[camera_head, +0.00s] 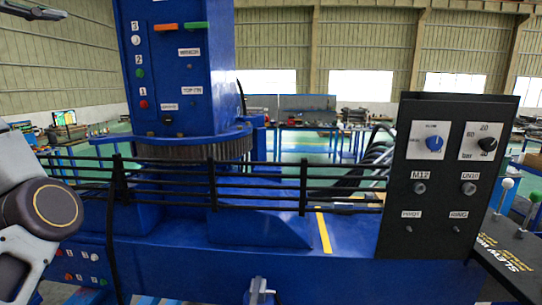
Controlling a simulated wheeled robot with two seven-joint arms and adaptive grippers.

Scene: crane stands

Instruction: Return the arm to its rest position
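My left arm (40,207) comes in at the left edge, bent, with a round dark joint in front of the black railing. What looks like part of my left gripper (45,12) shows at the top left corner, high up and cut off by the picture's edge. It appears apart from everything around it. Whether its fingers are open or shut cannot be told. My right arm and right gripper are not in view.
A blue crane column (182,75) with buttons stands on a toothed ring (195,149). A black railing (258,188) crosses in front. A black control panel (440,215) with knobs stands right, beside levers (505,190). A small grey-blue fitting (259,290) shows at bottom centre.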

